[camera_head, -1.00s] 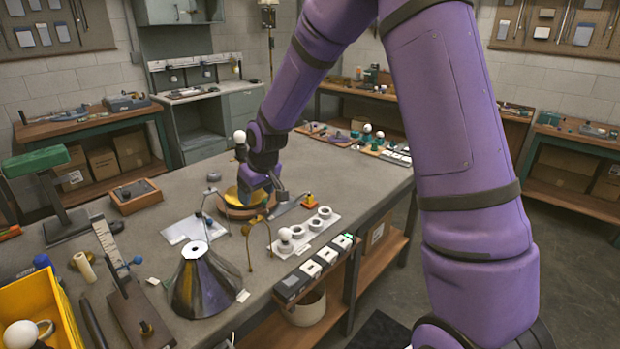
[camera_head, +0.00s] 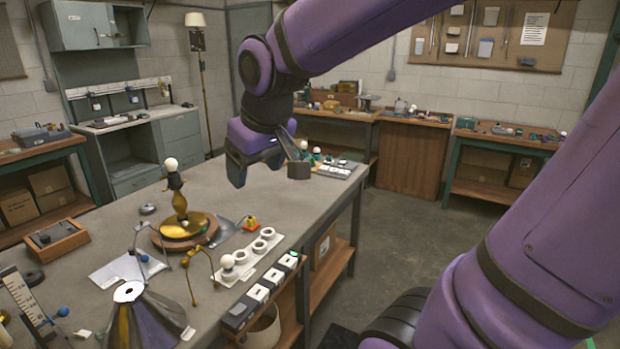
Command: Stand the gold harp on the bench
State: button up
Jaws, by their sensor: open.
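The gold harp (camera_head: 188,278) is a thin bent gold wire arch. It stands upright on the grey bench (camera_head: 120,211) near its front edge, left of a white strip of sockets, with its feet apparently on the bench top. My gripper (camera_head: 268,174) is open and empty. It hangs in the air above the back right of the bench, well clear of the harp. A gold lamp base (camera_head: 183,224) with a dark socket and white bulb stands on a round wooden disc behind the harp.
A dark faceted shade (camera_head: 150,322) stands front left of the harp, with a thin grey wire frame (camera_head: 136,245) behind it. A white strip with rings and a bulb (camera_head: 252,262) lies to the right. The bench's back right is fairly clear.

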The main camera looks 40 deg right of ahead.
jog(key=s+d+r+m, duration=0.1)
jog(key=s, duration=1.1)
jog(key=shift+d, duration=0.15)
